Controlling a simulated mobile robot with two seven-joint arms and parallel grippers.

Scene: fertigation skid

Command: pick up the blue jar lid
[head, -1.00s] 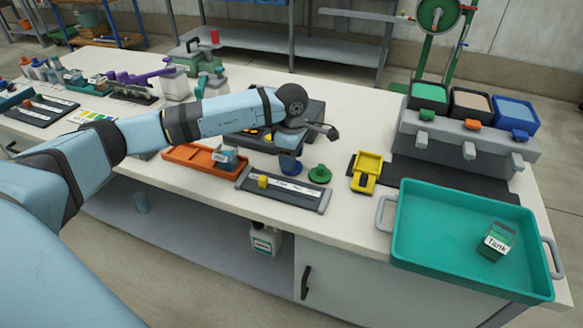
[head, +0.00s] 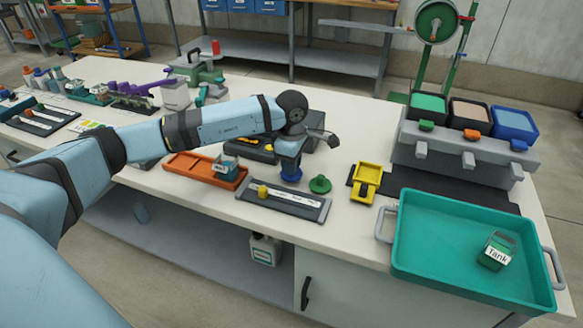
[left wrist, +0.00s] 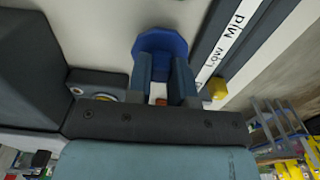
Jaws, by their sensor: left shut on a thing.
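The blue jar lid (head: 291,178) is at the worktop near the middle of the head view, left of a green lid (head: 320,184). My left gripper (head: 290,167) points down over it, shut on its raised part. In the left wrist view, the round blue lid (left wrist: 159,42) shows beyond my left gripper's two fingers (left wrist: 163,68), which stand on either side of its grip. I cannot tell whether the lid touches the worktop. My right gripper is not in view.
A grey slide panel with a yellow knob (head: 262,191) lies just in front. An orange tray (head: 190,167) is left, a yellow holder (head: 367,182) right. A teal tray (head: 415,237) with a box labelled Tank (head: 498,250) is at the right front.

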